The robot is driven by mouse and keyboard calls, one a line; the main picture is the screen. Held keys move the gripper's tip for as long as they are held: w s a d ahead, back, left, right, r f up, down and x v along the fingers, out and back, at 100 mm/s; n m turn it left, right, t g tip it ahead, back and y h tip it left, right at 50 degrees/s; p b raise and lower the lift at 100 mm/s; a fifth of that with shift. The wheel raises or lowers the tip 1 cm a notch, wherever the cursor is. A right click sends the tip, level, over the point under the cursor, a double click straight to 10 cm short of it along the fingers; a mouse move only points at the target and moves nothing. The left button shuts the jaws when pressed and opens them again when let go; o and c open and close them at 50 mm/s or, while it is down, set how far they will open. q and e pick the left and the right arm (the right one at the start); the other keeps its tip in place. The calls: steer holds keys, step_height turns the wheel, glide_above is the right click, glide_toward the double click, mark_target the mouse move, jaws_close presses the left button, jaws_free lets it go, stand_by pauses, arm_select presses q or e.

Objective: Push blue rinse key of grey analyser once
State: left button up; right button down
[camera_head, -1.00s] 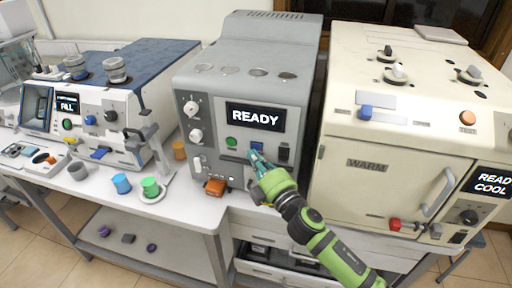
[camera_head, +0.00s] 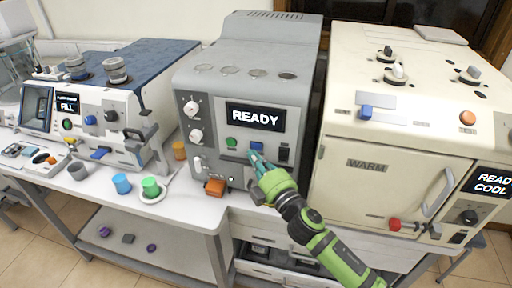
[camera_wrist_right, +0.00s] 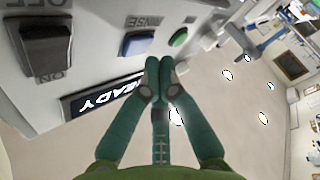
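The grey analyser (camera_head: 250,88) stands in the middle of the bench, and its display reads READY. Its blue rinse key (camera_head: 257,146) is on the front panel below the display, partly behind my right gripper (camera_head: 256,158). In the right wrist view the blue key (camera_wrist_right: 137,43) lies beside the word RINSE, with a green button (camera_wrist_right: 179,37) next to it. My right gripper (camera_wrist_right: 160,64) has its teal fingertips together with nothing between them. The tips are close to the panel near the blue key; I cannot tell whether they touch. My left gripper is not in view.
A black rocker switch (camera_head: 284,151) is right of the key. An orange block (camera_head: 215,187) lies on the bench before the analyser. A cream oven (camera_head: 400,130) stands close on the right and a white-blue machine (camera_head: 110,105) on the left.

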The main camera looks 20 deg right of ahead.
steer(key=shift+w+d, duration=0.1)
steer(key=shift+w, duration=0.05)
steer(key=shift+w+d, duration=0.15)
steer(key=shift+w, duration=0.1)
steer(key=shift+w+d, duration=0.2)
steer(key=shift+w, duration=0.1)
stand_by(1.0)
steer(key=shift+s, duration=0.1)
steer(key=shift+s+a, duration=0.45)
steer(key=shift+s, duration=0.15)
steer(key=shift+s, duration=0.1)
steer(key=shift+s+a+p, duration=0.15)
steer(key=shift+s+a, duration=0.55)
steer(key=shift+s, duration=0.3)
steer(key=shift+s+a+p, duration=0.15)
steer(key=shift+s+a, duration=0.55)
steer(key=shift+s, duration=0.3)
